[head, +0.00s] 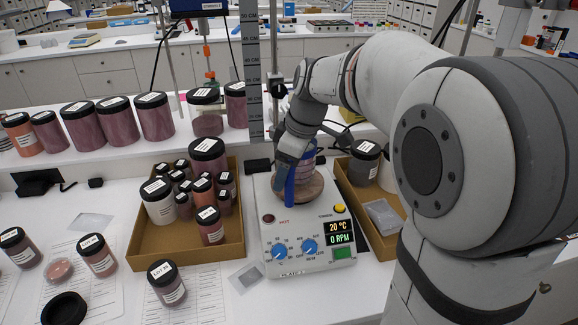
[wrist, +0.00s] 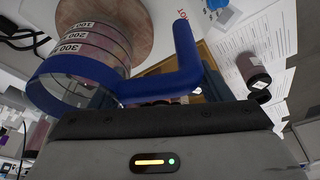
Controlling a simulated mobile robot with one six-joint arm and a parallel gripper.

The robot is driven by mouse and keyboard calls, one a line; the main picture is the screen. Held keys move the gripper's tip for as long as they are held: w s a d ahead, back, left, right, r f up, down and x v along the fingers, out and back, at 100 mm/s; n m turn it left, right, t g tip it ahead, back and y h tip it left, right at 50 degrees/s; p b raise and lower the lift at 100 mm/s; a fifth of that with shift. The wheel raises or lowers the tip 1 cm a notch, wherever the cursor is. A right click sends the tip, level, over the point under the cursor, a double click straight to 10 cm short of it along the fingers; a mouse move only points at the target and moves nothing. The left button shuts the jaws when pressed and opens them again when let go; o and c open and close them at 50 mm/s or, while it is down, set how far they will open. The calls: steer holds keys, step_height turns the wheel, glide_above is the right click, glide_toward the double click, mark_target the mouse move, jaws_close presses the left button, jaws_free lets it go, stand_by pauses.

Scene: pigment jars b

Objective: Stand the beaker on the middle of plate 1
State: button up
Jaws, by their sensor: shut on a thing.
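The beaker (head: 307,165) is clear with blue bands and a blue handle, and it looks pinkish inside. In the wrist view the beaker (wrist: 82,65) shows graduation marks, and its blue handle (wrist: 186,55) runs into my gripper. My gripper (head: 288,160) is shut on the handle; its fingertips are mostly hidden. Plate 1 (head: 283,262) is a white hotplate with blue knobs and a display reading 20 °C and 0 RPM. Its round brown top (head: 317,190) lies under the beaker and shows in the wrist view (wrist: 130,25). I cannot tell whether the beaker touches it.
A cardboard tray (head: 150,240) full of black-lidded jars stands left of the plate. Another tray (head: 383,240) with a jar (head: 363,162) stands at its right. A tall ruled post (head: 251,75) rises behind. Loose jars and papers lie at front left.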

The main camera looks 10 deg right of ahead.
steer(key=shift+f+b, duration=0.5)
steer(key=shift+f, duration=0.05)
steer(key=o, duration=1.5)
steer(key=shift+c, duration=0.2)
